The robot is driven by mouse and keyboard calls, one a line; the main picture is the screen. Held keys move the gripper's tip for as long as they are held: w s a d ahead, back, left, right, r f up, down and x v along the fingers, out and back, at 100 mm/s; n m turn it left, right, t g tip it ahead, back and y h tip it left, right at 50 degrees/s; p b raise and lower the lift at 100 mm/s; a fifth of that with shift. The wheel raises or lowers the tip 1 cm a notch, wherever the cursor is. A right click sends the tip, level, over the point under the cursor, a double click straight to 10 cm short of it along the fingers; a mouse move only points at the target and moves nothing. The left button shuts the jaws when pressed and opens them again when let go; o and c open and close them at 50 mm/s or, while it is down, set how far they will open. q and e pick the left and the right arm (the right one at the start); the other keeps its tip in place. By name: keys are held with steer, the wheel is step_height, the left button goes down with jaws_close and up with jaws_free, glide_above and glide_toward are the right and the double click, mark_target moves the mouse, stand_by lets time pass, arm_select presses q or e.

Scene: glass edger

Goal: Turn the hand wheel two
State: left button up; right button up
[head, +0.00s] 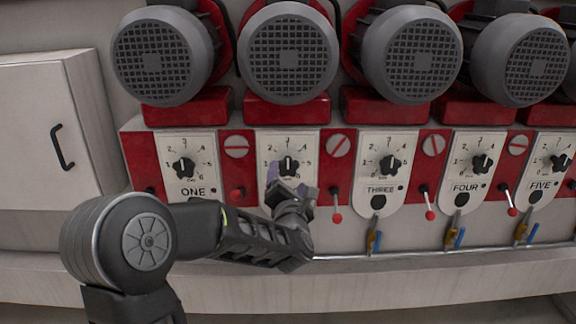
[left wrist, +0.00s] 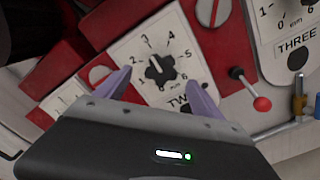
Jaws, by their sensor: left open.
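Hand wheel two (head: 289,166) is a small black lobed knob on a white dial plate with numbers around it, second from the left in the row. It also shows in the left wrist view (left wrist: 159,69), with the partly covered label "TWO" below it. My left gripper (head: 290,182) is open in front of the lower part of this plate. In the left wrist view its two purple fingers (left wrist: 158,92) point toward the plate, one on each side of the knob. I see no clear contact with the knob. My right gripper is not in view.
Similar dials stand alongside: ONE (head: 184,167), THREE (head: 390,165), FOUR (head: 481,163) and FIVE (head: 559,162). Red-tipped levers (head: 337,217) stick out between plates. Large grey motors (head: 288,53) overhang the panel. A pale cabinet (head: 30,130) stands at the left.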

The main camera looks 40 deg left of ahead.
mark_target(288, 169)
arm_select(q)
steer(key=shift+w+f, duration=0.1)
steer(key=p+x, duration=0.2)
steer(key=x, duration=0.5)
steer(key=shift+p, duration=0.35)
steer(key=shift+w+a, duration=0.25)
steer(key=shift+w, duration=0.05)
steer(key=shift+c, duration=0.6)
steer(key=c, duration=1.2)
steer(key=shift+c, duration=0.2)
steer(key=shift+f, duration=0.1)
